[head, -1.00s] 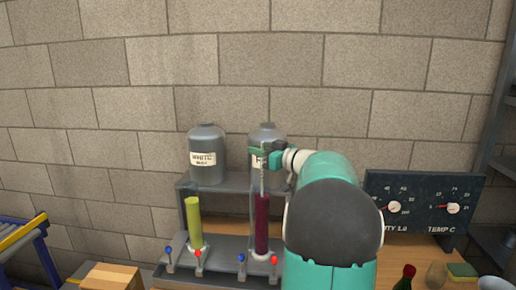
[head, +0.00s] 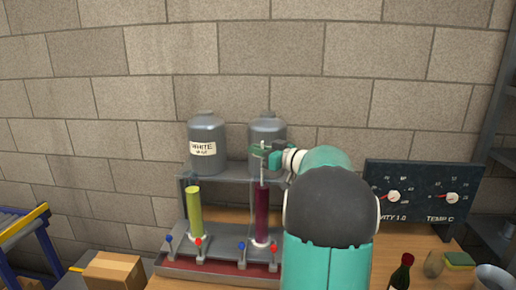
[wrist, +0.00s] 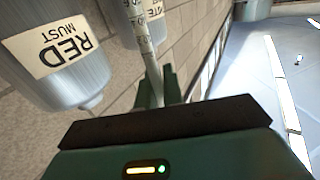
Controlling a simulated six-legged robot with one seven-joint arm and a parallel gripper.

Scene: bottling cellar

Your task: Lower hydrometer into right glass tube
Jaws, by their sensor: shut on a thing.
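My gripper (head: 262,151) is shut on the hydrometer (wrist: 149,60), a thin pale stem with scale marks. In the head view the hydrometer (head: 263,172) hangs about upright, above and in line with the right glass tube (head: 262,215), which holds dark red liquid. Its lower end looks level with the tube's upper part; I cannot tell how far it is inside. The left glass tube (head: 195,213) holds yellow-green liquid. In the wrist view the green fingers (wrist: 155,88) close around the stem, and its lower end is hidden.
Two grey tanks stand on a shelf behind the tubes: the white one (head: 206,135) and the red must one (wrist: 60,60). Taps with blue and red knobs line the front. A dial panel (head: 421,195), a dark bottle (head: 402,272) and a cardboard box (head: 113,269) are nearby.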

